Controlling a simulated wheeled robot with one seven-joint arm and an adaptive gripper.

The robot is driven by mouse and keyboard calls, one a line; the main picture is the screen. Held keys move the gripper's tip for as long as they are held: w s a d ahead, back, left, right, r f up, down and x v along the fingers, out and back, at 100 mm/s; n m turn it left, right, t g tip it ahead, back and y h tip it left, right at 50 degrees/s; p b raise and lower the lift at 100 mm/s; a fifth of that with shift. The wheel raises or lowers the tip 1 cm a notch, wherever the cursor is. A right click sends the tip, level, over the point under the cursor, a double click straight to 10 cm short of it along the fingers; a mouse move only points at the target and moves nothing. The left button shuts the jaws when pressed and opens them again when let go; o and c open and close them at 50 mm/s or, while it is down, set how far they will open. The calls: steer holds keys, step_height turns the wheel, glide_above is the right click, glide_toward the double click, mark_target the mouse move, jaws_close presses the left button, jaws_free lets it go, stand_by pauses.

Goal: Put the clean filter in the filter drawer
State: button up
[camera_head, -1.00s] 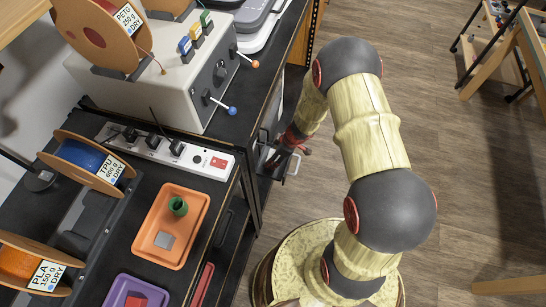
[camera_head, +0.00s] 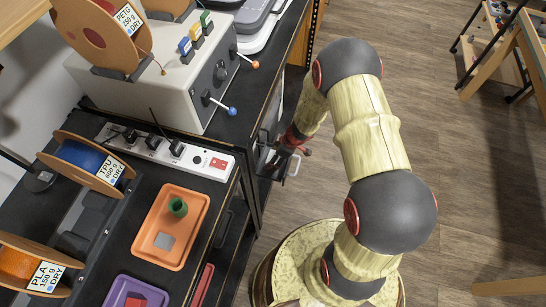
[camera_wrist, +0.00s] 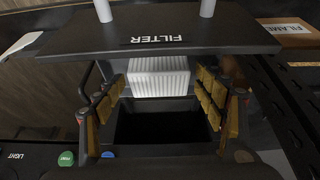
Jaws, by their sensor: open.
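In the wrist view, the drawer front panel (camera_wrist: 100,37) is a dark slab with an upside-down FILTER label and two pale posts. Below it is the drawer's dark, open well (camera_wrist: 165,125). The white pleated filter (camera_wrist: 158,77) sits at the panel end of this well, between my finger pads; how deep it sits I cannot tell. My gripper (camera_wrist: 160,100) is open, with its brown-yellow padded fingers apart on the left and right of the filter and well. In the head view, my gripper is low beside the bench and mostly hidden, near a metal handle (camera_head: 293,168).
A grey machine (camera_head: 165,75) with two knobbed levers stands on the black bench. An orange tray (camera_head: 150,250), a purple tray (camera_head: 115,290), a power strip (camera_head: 215,165) and filament spools (camera_head: 85,165) are nearby.

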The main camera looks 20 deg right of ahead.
steer(key=p+v, duration=0.3)
steer(key=v, duration=0.9)
steer(key=shift+p, duration=0.35)
